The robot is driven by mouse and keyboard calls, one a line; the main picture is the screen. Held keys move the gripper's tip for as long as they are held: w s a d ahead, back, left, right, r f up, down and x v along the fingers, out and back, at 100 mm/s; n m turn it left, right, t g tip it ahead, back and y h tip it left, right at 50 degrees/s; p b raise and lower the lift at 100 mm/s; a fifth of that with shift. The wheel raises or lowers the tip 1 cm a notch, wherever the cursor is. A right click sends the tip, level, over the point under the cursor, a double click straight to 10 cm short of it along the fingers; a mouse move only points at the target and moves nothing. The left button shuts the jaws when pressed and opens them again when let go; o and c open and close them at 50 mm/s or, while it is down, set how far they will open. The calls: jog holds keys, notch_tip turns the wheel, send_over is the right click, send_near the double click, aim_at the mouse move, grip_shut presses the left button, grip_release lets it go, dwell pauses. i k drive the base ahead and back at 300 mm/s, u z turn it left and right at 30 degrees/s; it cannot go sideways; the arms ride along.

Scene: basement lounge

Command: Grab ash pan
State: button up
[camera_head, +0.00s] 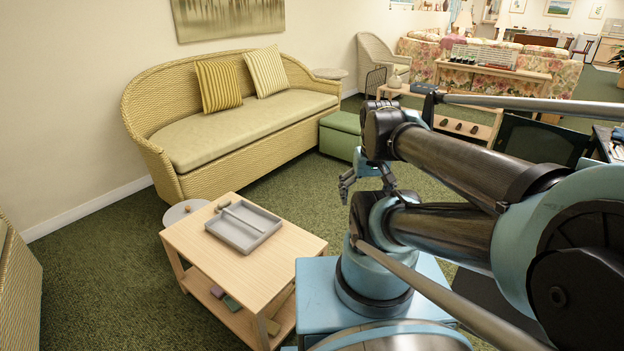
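A shallow grey tray (233,240) with a raised rim and a divider lies on a low light-wood table (190,243). It is the only pan-like thing that I can make out, so it may be the ash pan. A small brownish piece (223,203) is at its far edge. My gripper (367,187) is in the air, to the right of the tray and well apart from it. Its fingers look spread, with nothing seen between them. Part of the gripper is hidden behind my arm.
Several small coloured blocks (231,303) lie on the table's lower shelf. A round pale side table (183,212) stands behind it. A wicker sofa (230,128) and green ottoman (340,137) stand farther back. Green carpet (300,190) is clear between sofa and table.

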aim_at(244, 226)
jog(key=u, duration=0.05)
jog(key=k, duration=0.5)
jog(key=u, duration=0.6)
jog(key=k, duration=1)
jog(key=z, duration=0.65)
jog(key=i, duration=1)
